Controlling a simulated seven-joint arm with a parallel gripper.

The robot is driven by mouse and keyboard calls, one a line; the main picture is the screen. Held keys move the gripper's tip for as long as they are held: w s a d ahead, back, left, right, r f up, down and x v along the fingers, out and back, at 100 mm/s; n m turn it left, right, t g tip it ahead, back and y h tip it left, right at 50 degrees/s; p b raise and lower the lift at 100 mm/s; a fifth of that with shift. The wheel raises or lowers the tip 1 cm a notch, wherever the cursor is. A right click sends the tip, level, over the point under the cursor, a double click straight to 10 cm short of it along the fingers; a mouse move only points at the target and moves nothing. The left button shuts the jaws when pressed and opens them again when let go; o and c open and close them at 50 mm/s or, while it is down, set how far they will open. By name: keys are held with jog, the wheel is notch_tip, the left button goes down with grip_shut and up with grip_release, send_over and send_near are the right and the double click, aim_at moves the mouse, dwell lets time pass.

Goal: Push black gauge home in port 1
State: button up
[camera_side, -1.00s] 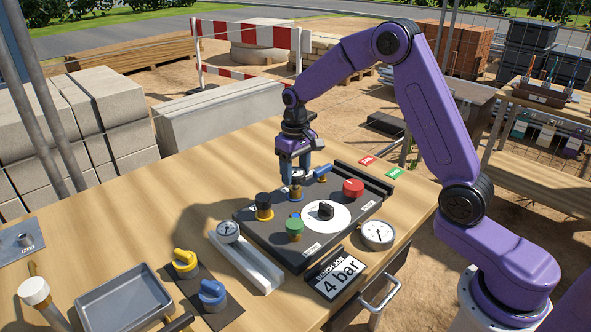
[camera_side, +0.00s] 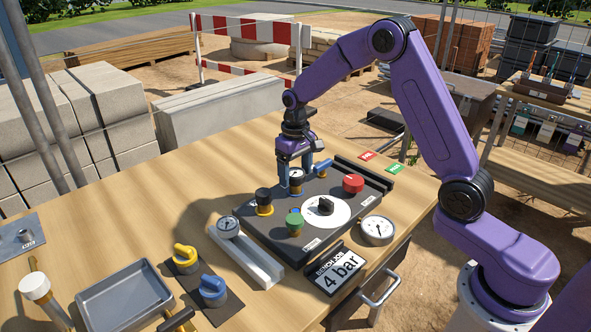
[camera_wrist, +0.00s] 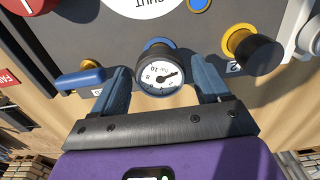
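The black gauge (camera_side: 296,176), with a white dial, stands at a port on the far side of the dark manifold block (camera_side: 275,235). In the wrist view the gauge (camera_wrist: 160,73) has its dial toward the camera, and part of a blue ring shows behind it. My gripper (camera_side: 295,182) is low over the block, its blue fingers on either side of the gauge. In the wrist view my gripper (camera_wrist: 160,80) is open, with narrow gaps beside the gauge. How deep the gauge sits in the port cannot be told.
A black cap on a yellow ring (camera_side: 264,203), a green knob (camera_side: 295,224), a red knob (camera_side: 353,185) and a blue-handled lever (camera_side: 323,167) stand on the block nearby. Another gauge (camera_side: 228,227) lies in a pale rail; a third gauge (camera_side: 378,230) is at the right.

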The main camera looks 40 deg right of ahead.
aim_at(295, 173)
jog(key=o, duration=0.3)
jog(key=shift+r, duration=3.55)
notch_tip(295, 173, up, 17)
jog(key=shift+r, duration=0.2)
jog(key=s+a+f+n, duration=0.3)
jog(key=s+a, duration=0.2)
jog(key=s, duration=0.3)
jog(key=s+a+f+n, duration=0.3)
jog(key=s+a+f, duration=0.15)
jog(key=s, duration=0.25)
jog(key=s+d+f+n, duration=0.1)
jog(key=s+f+n, duration=0.1)
jog(key=s, duration=0.5)
jog(key=s+d+f+n, duration=0.1)
jog(key=s+f+n, duration=0.1)
jog(key=s, duration=0.5)
jog(key=s+d+f+n, duration=0.2)
jog(key=s+f, duration=0.2)
jog(key=s, duration=0.3)
jog(key=shift+s+d+f+n, duration=0.1)
jog(key=shift+s+f+n, duration=0.2)
